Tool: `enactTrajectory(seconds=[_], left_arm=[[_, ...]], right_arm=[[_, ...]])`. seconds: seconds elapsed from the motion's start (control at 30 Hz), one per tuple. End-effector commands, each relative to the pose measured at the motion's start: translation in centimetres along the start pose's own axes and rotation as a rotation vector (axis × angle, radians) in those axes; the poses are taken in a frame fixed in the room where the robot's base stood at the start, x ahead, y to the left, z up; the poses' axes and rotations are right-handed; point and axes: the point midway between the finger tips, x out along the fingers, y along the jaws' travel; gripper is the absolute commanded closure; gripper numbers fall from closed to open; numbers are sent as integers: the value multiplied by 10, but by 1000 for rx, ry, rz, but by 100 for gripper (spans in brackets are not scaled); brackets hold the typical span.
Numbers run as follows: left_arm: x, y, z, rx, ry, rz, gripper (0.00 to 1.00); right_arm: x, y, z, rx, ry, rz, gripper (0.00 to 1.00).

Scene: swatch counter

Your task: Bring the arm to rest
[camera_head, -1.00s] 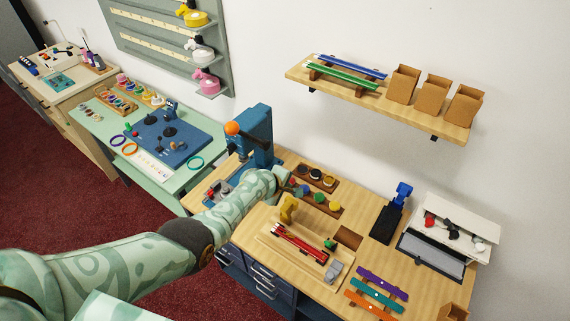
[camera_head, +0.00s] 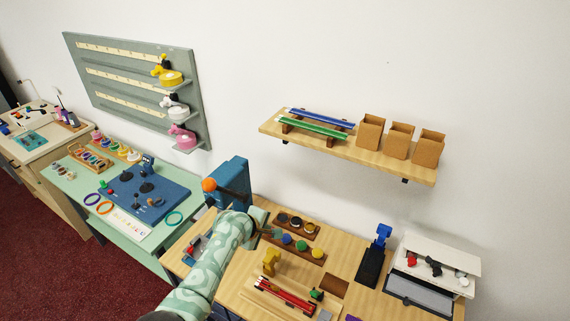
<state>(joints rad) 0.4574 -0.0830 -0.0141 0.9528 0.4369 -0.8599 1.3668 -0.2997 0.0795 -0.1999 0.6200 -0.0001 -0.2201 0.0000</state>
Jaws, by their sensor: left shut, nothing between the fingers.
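My left arm reaches up from the bottom edge over the wooden counter (camera_head: 345,270). My left gripper (camera_head: 271,233) is at the arm's far end, small and dark, beside the tray of coloured round pots (camera_head: 303,249). It is shut with nothing held. Whether its fingertips touch the tray cannot be told. My right gripper is outside the view.
A blue press with an orange knob (camera_head: 228,182) stands just behind my left wrist. A blue-black stand (camera_head: 372,262) and a white box (camera_head: 436,264) are farther right. A wall shelf (camera_head: 345,157) hangs above.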

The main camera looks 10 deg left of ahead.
Motion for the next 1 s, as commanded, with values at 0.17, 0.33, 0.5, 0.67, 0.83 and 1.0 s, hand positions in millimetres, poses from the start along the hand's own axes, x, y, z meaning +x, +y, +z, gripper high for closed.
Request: enactTrajectory(seconds=[0.17, 0.33, 0.5, 0.67, 0.83, 1.0], left_arm=[[-6, -13, -4, 84, 17, -15, 100], [-50, -74, -20, 548, 103, -115, 100], [-133, -131, -29, 1126, 176, -297, 100], [-195, -155, -30, 1456, 195, -430, 100], [-251, -168, -29, 1701, 195, -546, 100], [-304, -175, -26, 1900, 182, -653, 100]], right_arm=[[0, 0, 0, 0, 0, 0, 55], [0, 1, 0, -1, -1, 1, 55], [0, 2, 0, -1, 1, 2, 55], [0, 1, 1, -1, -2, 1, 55], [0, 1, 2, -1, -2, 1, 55], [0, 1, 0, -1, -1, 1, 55]])
